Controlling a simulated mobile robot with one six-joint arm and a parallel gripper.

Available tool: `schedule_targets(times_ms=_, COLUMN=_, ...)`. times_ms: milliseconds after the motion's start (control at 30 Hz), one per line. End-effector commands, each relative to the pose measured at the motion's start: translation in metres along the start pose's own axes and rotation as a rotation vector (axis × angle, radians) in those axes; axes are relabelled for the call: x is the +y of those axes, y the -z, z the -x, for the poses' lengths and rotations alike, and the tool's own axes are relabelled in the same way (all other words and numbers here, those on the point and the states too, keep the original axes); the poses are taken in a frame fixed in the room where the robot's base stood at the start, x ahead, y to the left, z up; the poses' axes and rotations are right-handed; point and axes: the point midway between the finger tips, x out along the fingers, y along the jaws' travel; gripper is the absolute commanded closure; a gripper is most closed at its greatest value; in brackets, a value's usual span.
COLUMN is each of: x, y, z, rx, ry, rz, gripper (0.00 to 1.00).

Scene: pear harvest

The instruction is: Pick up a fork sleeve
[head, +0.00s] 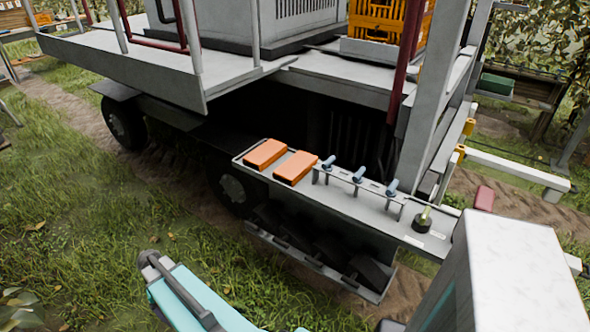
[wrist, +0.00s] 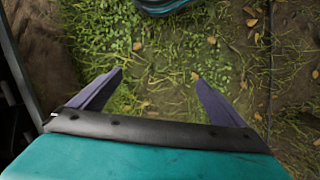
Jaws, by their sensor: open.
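Two orange blocks lie side by side on the grey side shelf of the machine in the head view, the left one (head: 266,153) and the right one (head: 295,167); they look like the fork sleeves. My gripper (wrist: 158,76) shows in the wrist view with its two purple-grey fingers spread wide and nothing between them. It points down over grass and leaves, and no orange block is in that view. In the head view teal and white parts of my arm fill the bottom edge, apart from the blocks; the fingers cannot be made out there.
Dark pieces (head: 330,250) lie in a lower rack. A maroon post and an orange crate (head: 374,20) are above. Grass (head: 90,235) at left is open.

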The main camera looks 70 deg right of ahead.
Motion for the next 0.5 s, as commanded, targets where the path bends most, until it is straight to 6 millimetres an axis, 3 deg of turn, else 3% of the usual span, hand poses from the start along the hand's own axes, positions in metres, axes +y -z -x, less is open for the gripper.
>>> schedule_targets(times_ms=33, x=0.013, y=0.019, z=0.008, rx=0.019, ry=0.004, rz=-0.042, gripper=0.05)
schedule_targets(times_ms=200, x=0.061, y=0.063, z=0.042, rx=0.068, ry=0.013, rz=-0.179, gripper=0.05)
schedule_targets(times_ms=500, x=0.165, y=0.123, z=0.107, rx=0.157, ry=0.021, rz=-0.425, gripper=0.05)
